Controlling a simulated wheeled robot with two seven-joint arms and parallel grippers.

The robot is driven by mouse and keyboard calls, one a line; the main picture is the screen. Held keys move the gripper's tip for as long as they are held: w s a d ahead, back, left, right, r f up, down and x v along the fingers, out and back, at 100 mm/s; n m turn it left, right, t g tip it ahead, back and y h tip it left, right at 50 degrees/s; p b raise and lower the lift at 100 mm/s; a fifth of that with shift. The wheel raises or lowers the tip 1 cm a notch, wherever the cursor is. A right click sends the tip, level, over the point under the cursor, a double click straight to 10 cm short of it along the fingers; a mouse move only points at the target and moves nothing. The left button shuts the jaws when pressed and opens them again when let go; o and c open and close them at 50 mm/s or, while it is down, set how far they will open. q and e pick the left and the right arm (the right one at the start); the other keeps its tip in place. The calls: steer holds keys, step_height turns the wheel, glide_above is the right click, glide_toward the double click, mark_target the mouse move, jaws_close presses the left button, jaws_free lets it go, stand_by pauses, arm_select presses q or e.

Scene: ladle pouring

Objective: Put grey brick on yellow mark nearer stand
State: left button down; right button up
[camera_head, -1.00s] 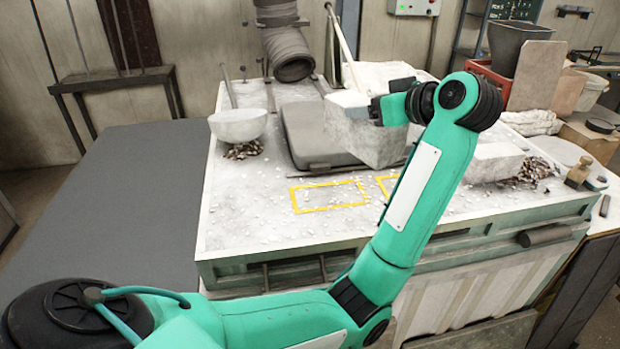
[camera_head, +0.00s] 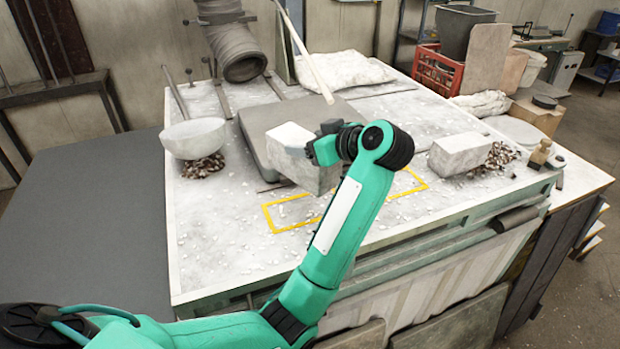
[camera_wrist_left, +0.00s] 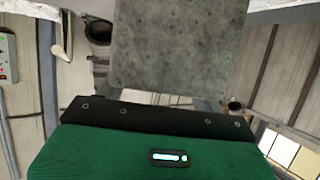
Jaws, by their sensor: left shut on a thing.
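A grey brick (camera_head: 295,165) is held in my left gripper (camera_head: 325,148), which is shut on it from the right. In the left wrist view the brick (camera_wrist_left: 178,45) fills the top middle, beyond the dark gripper edge. The brick is tilted in the head view and appears to be above the bench, by the dark slab. It partly covers the left yellow mark (camera_head: 268,217), an outline on the bench top. The right yellow mark (camera_head: 422,187) is partly hidden by my left arm. My right gripper is out of view.
A grey-white ladle bowl (camera_head: 193,138) sits over a pile of scraps at the left. A dark slab (camera_head: 255,130) lies behind the brick. Another pale brick (camera_head: 458,153) stands at the right beside scraps. A red crate (camera_head: 437,72) is at the back right.

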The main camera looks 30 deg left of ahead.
mark_target(311, 179)
arm_select(q)
step_height(311, 179, down, 6)
steer(key=shift+f+p, duration=0.1)
steer(key=shift+p, duration=0.6)
step_height(311, 179, down, 4)
steer(key=shift+r+p, duration=0.1)
steer(key=shift+p, duration=0.45)
steer(key=shift+f, duration=0.35)
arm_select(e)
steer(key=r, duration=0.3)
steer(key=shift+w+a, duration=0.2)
arm_select(q)
steer(key=shift+c, duration=1.1)
jaws_free()
steer(key=shift+f, duration=0.15)
steer(key=shift+s, duration=0.1)
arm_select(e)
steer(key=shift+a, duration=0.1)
arm_select(q)
steer(key=shift+d, duration=0.1)
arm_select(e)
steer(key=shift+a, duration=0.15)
